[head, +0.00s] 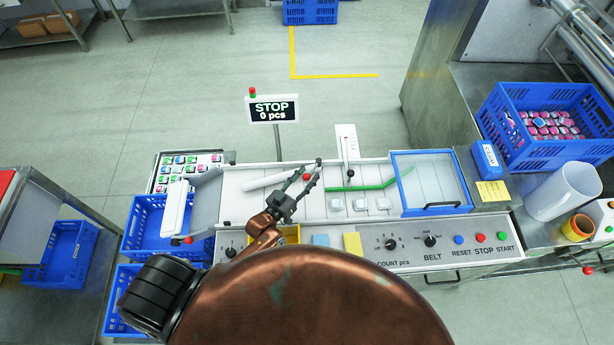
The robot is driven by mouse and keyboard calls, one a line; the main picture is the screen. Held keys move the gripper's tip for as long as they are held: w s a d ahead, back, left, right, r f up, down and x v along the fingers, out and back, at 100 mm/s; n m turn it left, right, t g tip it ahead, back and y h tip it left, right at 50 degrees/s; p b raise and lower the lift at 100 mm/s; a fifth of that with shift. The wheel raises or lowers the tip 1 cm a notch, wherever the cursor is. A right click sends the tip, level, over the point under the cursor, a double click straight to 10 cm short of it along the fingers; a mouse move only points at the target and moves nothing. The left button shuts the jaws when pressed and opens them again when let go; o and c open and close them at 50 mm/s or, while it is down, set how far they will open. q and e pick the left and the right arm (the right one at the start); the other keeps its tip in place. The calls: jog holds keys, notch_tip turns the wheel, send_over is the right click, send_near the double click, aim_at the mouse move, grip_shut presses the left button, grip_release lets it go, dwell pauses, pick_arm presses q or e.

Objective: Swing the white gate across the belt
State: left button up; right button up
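The white gate (265,181) looks like a slim white bar lying lengthwise along the back part of the pale belt (312,208). A small red knob (306,177) shows at its right end. My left gripper (318,171) reaches over the belt from below. Its two dark fingers are apart, with the red knob appearing between them; I cannot tell whether they touch it. The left hand and wrist hide part of the belt's left side and the front panel. My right gripper is not in view.
A green guide (360,187) and several white blocks (358,205) are on the belt, right of the gripper. A blue-framed clear cover (430,180) stands further right. The display (272,109) behind reads STOP, 0 pcs. A white flap (175,210) and blue crates are left.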

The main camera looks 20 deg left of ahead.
pick_arm(q)
jog(key=shift+s+f, duration=0.1)
jog(key=shift+s, duration=0.05)
jog(key=v, duration=1.1)
jog(key=shift+s, duration=0.35)
jog(key=shift+a, duration=0.15)
